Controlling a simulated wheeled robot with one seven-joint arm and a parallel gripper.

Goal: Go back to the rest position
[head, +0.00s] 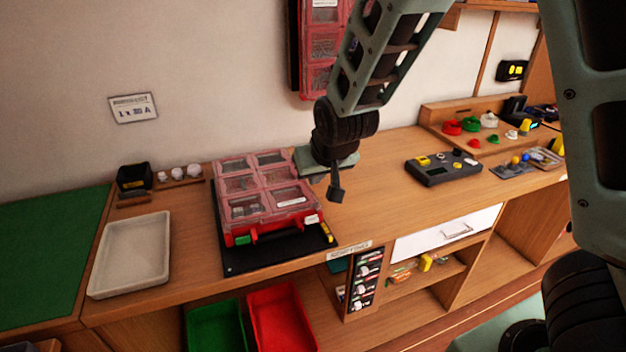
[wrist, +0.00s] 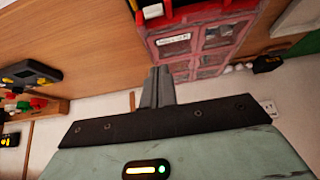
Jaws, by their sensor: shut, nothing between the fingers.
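My gripper (head: 335,188) hangs above the wooden bench, just right of the red organizer case (head: 228,238). Its fingers are together with nothing between them. In the wrist view the closed fingers of my gripper (wrist: 157,88) point toward the bench, and the red case (wrist: 190,45) lies beyond them. The case has clear lids over several compartments and sits on a black mat (head: 243,262). I cannot tell the exact height of the fingers above the bench.
A white tray (head: 132,255) is left of the case. A dark grey device (head: 443,168) lies to the right. Green (head: 215,328) and red (head: 283,318) bins are below the bench front. A red case (head: 322,50) hangs on the wall behind my arm. Bench between case and device is clear.

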